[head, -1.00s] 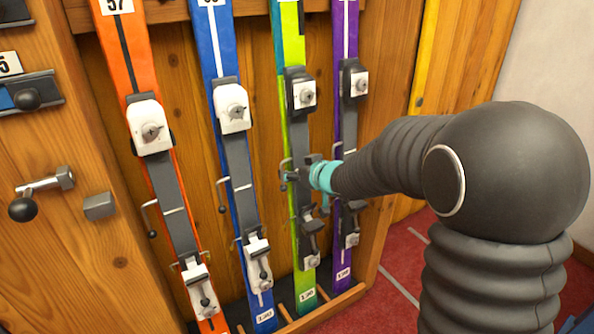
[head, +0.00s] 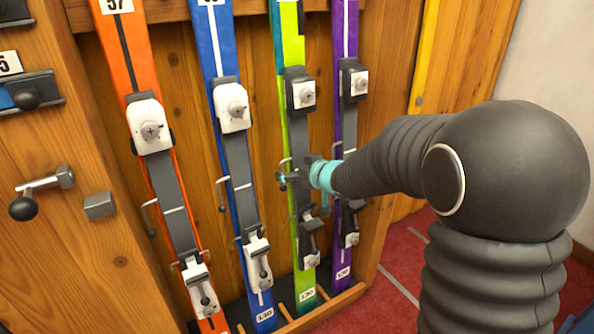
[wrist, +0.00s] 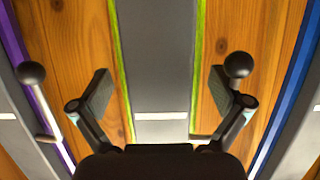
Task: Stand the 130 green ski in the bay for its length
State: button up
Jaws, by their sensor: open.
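The green ski (head: 294,130) stands upright in the wooden rack in the head view, between the blue ski and the purple ski. In the wrist view the green ski (wrist: 158,65) runs between the two open fingers of my gripper (wrist: 162,95), with a gap on each side. Its grey plate with a pale band faces the camera. The ski's top is cut off by the head view.
The purple ski (head: 348,120) stands close on the right. Small hooks with dark ball ends (wrist: 238,65) stick out beside the skis. Red floor (head: 400,265) is clear at right.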

jog(key=p+v, duration=0.7)
jog(key=v, duration=0.6)
dwell(2.0)
jog(key=shift+r, duration=0.1)
jog(key=s+d, duration=0.4)
jog(key=s, duration=0.2)
jog(key=shift+s+d, duration=0.2)
jog(key=shift+s, duration=0.05)
dwell(0.7)
